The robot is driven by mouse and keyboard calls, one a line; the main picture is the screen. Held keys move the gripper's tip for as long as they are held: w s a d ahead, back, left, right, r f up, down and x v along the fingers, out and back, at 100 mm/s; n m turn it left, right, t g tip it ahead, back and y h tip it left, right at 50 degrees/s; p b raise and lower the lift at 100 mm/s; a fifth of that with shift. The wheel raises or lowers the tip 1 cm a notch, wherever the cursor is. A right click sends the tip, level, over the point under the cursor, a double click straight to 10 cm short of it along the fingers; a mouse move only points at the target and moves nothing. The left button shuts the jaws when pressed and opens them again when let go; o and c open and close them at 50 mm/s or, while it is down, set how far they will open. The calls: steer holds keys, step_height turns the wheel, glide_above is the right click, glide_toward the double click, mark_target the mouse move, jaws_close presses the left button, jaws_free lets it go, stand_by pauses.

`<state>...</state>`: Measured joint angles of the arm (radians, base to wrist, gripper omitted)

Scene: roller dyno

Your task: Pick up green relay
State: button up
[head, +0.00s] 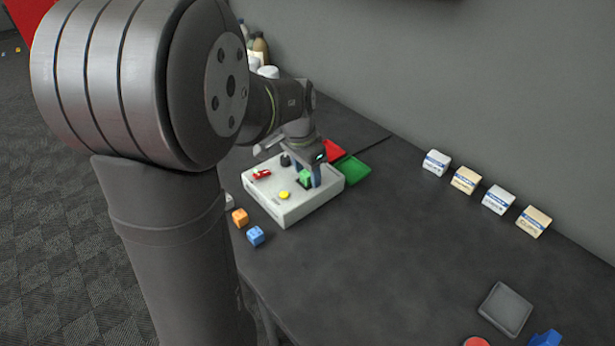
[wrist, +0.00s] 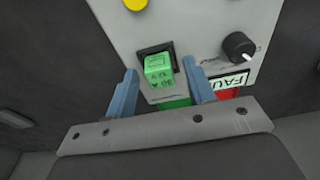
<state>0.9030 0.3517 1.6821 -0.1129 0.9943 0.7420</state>
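In the head view the relay (head: 305,176) shows on top of the box (head: 300,208), close to my gripper's fingers. My gripper (wrist: 160,80) is open, with one blue finger on each side of the relay. In the wrist view a gap shows between the relay and each finger.
The box also carries a yellow button (head: 284,195), a red switch (head: 262,174) and a black knob (wrist: 239,46). A green tray (head: 353,170) and a red tray (head: 333,149) lie behind it. Orange (head: 240,217) and blue (head: 255,236) cubes sit in front. The table's middle is clear.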

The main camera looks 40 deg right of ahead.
steer(key=c, duration=0.9)
steer(key=shift+r, duration=0.1)
steer(key=shift+c, duration=0.2)
